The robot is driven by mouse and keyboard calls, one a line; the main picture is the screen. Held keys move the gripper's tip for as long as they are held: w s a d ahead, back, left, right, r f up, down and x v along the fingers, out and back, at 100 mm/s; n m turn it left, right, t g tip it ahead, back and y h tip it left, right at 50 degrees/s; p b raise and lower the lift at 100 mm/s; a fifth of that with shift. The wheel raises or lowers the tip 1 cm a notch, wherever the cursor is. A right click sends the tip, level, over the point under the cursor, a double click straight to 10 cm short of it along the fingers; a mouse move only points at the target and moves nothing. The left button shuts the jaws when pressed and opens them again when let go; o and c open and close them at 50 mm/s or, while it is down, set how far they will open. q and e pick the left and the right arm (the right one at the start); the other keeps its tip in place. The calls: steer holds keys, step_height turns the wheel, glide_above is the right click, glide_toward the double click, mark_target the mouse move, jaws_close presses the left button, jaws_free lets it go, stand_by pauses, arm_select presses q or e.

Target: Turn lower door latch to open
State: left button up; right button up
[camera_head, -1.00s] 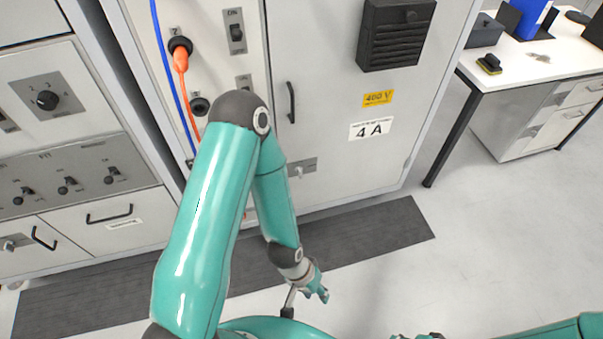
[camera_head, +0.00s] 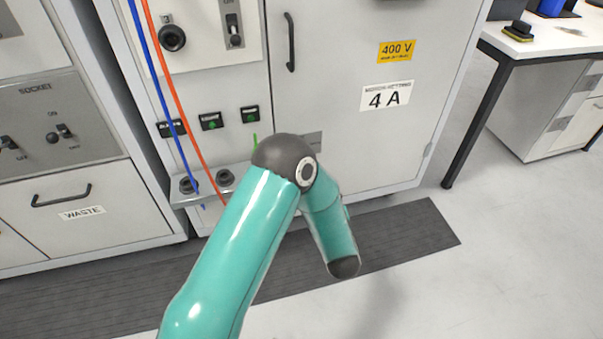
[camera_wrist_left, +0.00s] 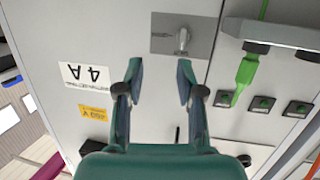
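The lower door latch (camera_wrist_left: 183,40) is a small metal handle on a grey plate (camera_wrist_left: 160,42). It shows at the top of the left wrist view, which sees the cabinet roughly upside down. In the head view only part of the plate (camera_head: 313,141) shows beside my left arm, and the latch is hidden. My left gripper (camera_wrist_left: 160,76) is open and empty, its two fingers pointing toward the plate. The latch lies beyond the fingertips, in line with the right-hand finger in that view, apart from it. The cabinet door (camera_head: 345,60) looks closed. My right gripper is in neither view.
The door has a black upper handle (camera_head: 289,42). Blue (camera_head: 155,90) and orange (camera_head: 182,100) cables hang left of the door, and a green plug (camera_wrist_left: 245,72) sits near the latch. A dark mat (camera_head: 405,240) lies before the cabinet. A desk (camera_head: 545,48) stands right.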

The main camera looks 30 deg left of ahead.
arm_select(q)
steer(key=w+a+y+b, duration=0.1)
steer(key=w+a+b, duration=0.1)
steer(key=w+a, duration=0.1)
steer(key=w+a+n+y+b, duration=0.1)
steer(key=w+a+b, duration=0.1)
steer(key=a, duration=0.4)
steer(key=w+a+y+b, duration=0.2)
steer(key=w+a, duration=0.3)
steer(key=shift+w+a+r+n+g+b, duration=0.1)
steer(key=shift+a+r+n+g+b, duration=0.2)
steer(key=shift+n+b, duration=0.1)
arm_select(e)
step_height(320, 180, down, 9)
